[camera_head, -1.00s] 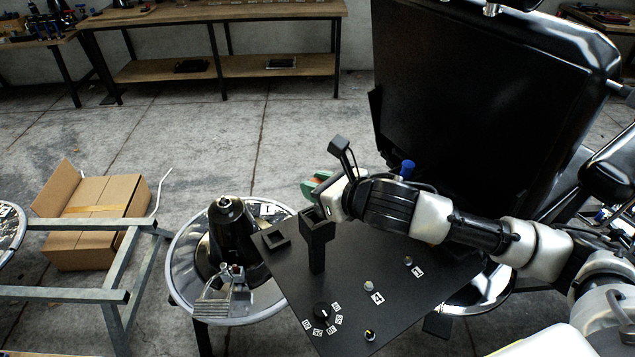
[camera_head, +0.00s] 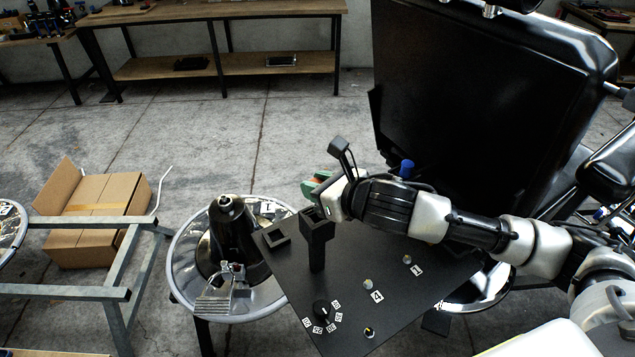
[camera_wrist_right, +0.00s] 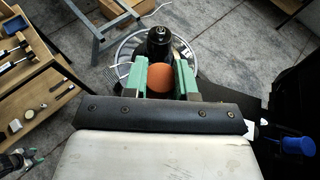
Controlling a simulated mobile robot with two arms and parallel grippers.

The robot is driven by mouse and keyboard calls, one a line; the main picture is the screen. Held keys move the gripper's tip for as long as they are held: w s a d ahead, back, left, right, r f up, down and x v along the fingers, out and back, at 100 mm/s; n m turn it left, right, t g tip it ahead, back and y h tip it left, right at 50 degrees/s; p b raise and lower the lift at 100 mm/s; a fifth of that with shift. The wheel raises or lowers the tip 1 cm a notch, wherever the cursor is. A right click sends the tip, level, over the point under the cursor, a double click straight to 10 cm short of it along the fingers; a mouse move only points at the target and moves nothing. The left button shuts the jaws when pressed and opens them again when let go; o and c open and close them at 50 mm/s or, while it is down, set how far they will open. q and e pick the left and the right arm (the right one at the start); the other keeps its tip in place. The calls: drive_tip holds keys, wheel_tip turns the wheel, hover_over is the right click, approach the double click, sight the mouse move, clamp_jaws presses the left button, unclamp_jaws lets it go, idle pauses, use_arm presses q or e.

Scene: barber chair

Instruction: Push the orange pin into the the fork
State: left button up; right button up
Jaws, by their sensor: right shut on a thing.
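My right gripper (camera_head: 310,188) is above the black panel, beside the top of a black upright post (camera_head: 317,240). In the wrist view the green fingers of this gripper (camera_wrist_right: 160,72) are shut on the orange pin (camera_wrist_right: 160,82), whose round orange end shows between them. The pin's far end is hidden. I cannot tell for sure which part is the fork; the post has a block-like top. Whether the pin touches the post cannot be told.
The black panel (camera_head: 385,310) carries a dial (camera_head: 322,311), small knobs and a square frame (camera_head: 275,236). A round metal tray (camera_head: 182,268) holds a black cone-shaped part (camera_head: 232,238) and a metal clamp-like part. The black chair back (camera_head: 470,90) stands behind my right arm.

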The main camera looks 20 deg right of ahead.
drive_tip(key=shift+p, duration=0.35)
idle(0.4)
drive_tip(key=shift+f, duration=0.1)
idle(0.3)
drive_tip(key=shift+f, duration=0.35)
drive_tip(key=shift+f+b, duration=1.55)
drive_tip(key=shift+f, duration=1.05)
drive_tip(key=o, duration=1)
drive_tip(key=shift+s+d+r, duration=0.15)
drive_tip(key=shift+s+d, duration=0.05)
drive_tip(key=shift+s, duration=0.2)
drive_tip(key=b+v, duration=0.3)
drive_tip(key=v, duration=0.7)
